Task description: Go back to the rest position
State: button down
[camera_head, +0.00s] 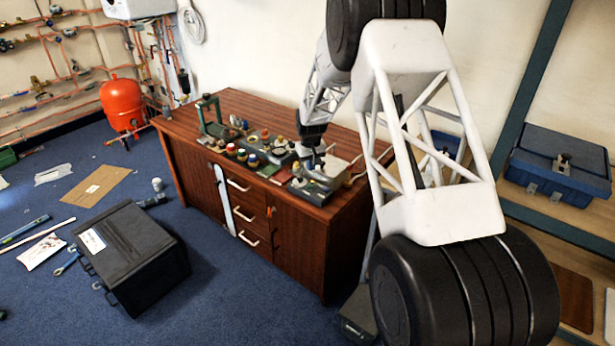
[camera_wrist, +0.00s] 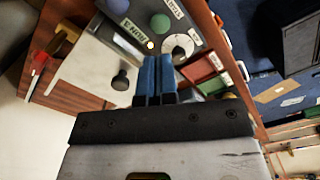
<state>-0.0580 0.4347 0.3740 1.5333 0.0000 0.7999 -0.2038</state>
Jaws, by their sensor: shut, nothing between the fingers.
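My gripper (camera_wrist: 156,62) shows in the wrist view with its two blue fingers pressed together and nothing between them. It points at a grey control box (camera_wrist: 190,22) with a round white dial (camera_wrist: 181,46), a green button and a small lit yellow lamp; I cannot tell whether the fingertips touch it. In the head view my gripper (camera_head: 318,160) is small and partly hidden, low over the right part of the wooden cabinet (camera_head: 290,235). My white lattice arm reaches over there from the right.
The cabinet top holds a green press (camera_head: 209,115), several coloured knobs and grey devices. A black case (camera_head: 130,255) lies on the blue carpet at left. A red tank (camera_head: 122,103) stands by the pipe wall. A blue toolbox (camera_head: 560,165) sits on a shelf at right.

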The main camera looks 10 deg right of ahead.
jog(key=s+d+r+m+t, duration=0.1)
jog(key=s+d+r, duration=0.1)
jog(key=s+r, duration=1.1)
jog(key=s+d+r+m, duration=0.1)
jog(key=s+d+r, duration=0.1)
jog(key=s+r, duration=1.15)
jog(key=s, duration=1.6)
jog(key=s+d+r+m+t, duration=0.1)
jog(key=s+r, duration=0.1)
jog(key=s, duration=1.6)
jog(key=shift+d+r+t, duration=0.15)
jog(key=shift+d+t, duration=0.15)
